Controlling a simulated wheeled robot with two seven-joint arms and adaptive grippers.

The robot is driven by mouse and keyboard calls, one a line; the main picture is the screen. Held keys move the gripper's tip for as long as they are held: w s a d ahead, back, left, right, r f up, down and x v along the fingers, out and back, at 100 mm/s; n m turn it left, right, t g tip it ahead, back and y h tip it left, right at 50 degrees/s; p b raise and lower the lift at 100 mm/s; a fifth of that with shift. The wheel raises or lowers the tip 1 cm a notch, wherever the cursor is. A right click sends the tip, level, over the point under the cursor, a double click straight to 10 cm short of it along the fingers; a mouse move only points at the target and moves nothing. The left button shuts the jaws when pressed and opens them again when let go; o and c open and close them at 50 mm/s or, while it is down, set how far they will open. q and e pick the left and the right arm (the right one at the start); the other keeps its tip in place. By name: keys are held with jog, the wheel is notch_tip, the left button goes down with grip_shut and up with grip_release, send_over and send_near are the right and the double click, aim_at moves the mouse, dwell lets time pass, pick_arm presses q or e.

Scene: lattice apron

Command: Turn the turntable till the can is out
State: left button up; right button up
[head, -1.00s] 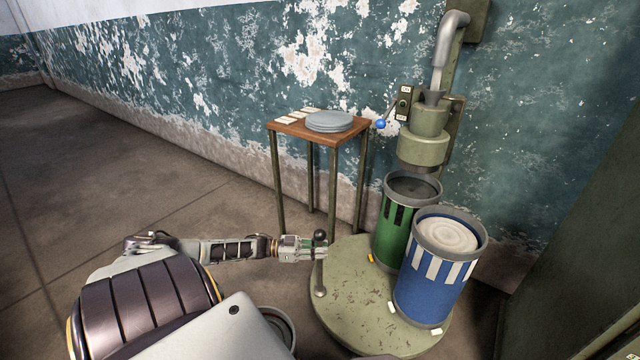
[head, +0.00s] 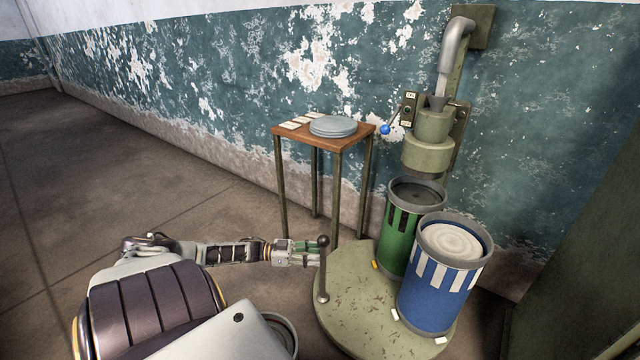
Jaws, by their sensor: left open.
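The round green turntable (head: 358,300) stands low on the floor, with an upright post handle (head: 323,270) topped by a dark knob at its left edge. A green can (head: 398,240) with dark stripes stands at the turntable's back, under the filling spout (head: 428,155). A blue can (head: 432,295) with white stripes and a pale, full-looking top stands at its front right. My left gripper (head: 314,254) is open, with its fingertips right at the post below the knob; I cannot tell whether they touch it. My right gripper is not in view.
A small wooden table (head: 360,138) with grey lids (head: 333,127) and several pale cards stands behind the turntable. A blue-knobbed lever (head: 385,129) sticks out from the wall machine. A dark green panel (head: 585,240) bounds the right side. The floor at left is clear.

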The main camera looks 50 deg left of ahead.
pick_arm(q)
jog(key=v, duration=0.8)
jog(key=shift+s+a, duration=0.15)
jog(key=shift+a, duration=0.15)
dwell(0.3)
notch_tip(320, 180, up, 10)
jog(key=p, duration=0.9)
jog(key=shift+p, duration=0.4)
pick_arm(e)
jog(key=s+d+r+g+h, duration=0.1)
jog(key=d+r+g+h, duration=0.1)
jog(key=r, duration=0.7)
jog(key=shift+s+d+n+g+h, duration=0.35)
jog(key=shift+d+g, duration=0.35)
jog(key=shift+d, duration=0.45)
